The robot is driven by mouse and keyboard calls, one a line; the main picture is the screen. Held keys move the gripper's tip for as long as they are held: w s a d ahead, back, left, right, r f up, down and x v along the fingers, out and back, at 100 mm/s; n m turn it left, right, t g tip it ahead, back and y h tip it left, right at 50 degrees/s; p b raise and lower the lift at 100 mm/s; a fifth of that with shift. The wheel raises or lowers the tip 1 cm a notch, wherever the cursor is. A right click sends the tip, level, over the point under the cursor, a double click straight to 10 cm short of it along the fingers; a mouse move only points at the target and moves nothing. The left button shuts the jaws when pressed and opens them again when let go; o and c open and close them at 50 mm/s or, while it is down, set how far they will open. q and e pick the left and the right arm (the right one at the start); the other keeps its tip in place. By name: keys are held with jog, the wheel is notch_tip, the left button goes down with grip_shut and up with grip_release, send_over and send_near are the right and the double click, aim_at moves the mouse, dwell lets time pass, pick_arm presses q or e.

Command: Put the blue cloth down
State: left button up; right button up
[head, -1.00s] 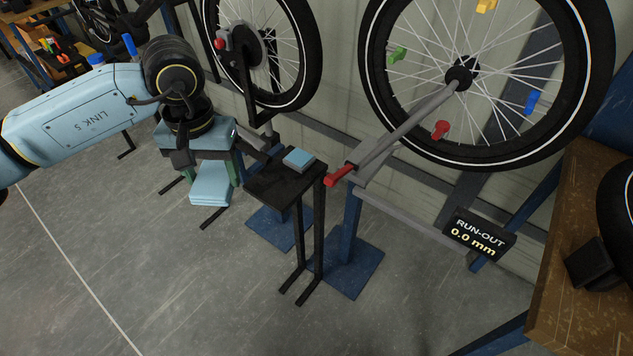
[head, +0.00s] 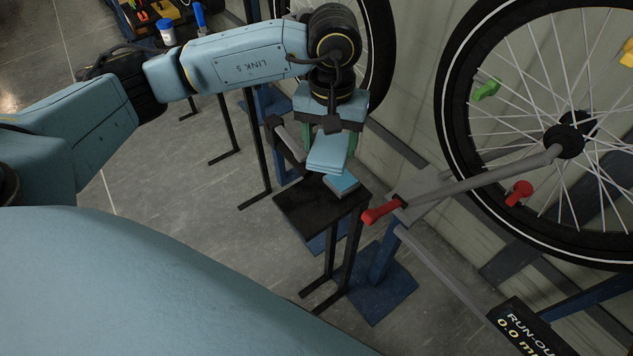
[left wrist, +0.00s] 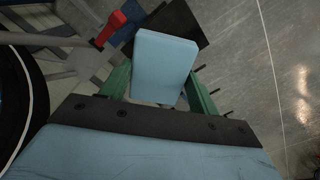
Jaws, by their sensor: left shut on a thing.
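The blue cloth (head: 327,156) is a folded, flat light-blue stack. My left gripper (head: 331,140) comes from above and is shut on it. In the left wrist view the cloth (left wrist: 165,62) shows between the green fingers, sticking out past them. The cloth is above the back edge of a small black stand (head: 300,209); I cannot tell whether it touches the top. The stand's dark top also shows beyond the cloth in the left wrist view (left wrist: 184,22). My right gripper is not in view.
A small blue-topped block (head: 342,184) lies on the stand's back right part, close beside the cloth. A red-handled lever (head: 381,211) lies just right of the stand. A large spoked wheel (head: 447,130) stands farther right. The stand's front left part is clear.

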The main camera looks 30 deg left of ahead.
pick_arm(q)
jog(key=s+a+f+n+b, duration=0.2)
jog(key=a+f+n+b, duration=0.1)
jog(key=f+n, duration=0.4)
jog(key=n, duration=0.4)
send_over(308, 206)
notch_tip(308, 206, down, 6)
jog(key=shift+r+b, duration=0.2)
jog(key=shift+b, duration=0.25)
notch_tip(308, 206, down, 4)
jog(key=shift+f, duration=0.2)
jog(key=shift+m, duration=0.3)
jog(key=shift+f+b, duration=0.1)
jog(key=shift+b, duration=0.25)
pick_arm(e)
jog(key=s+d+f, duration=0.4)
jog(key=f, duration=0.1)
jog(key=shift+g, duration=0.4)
pick_arm(q)
jog(key=o, duration=0.9)
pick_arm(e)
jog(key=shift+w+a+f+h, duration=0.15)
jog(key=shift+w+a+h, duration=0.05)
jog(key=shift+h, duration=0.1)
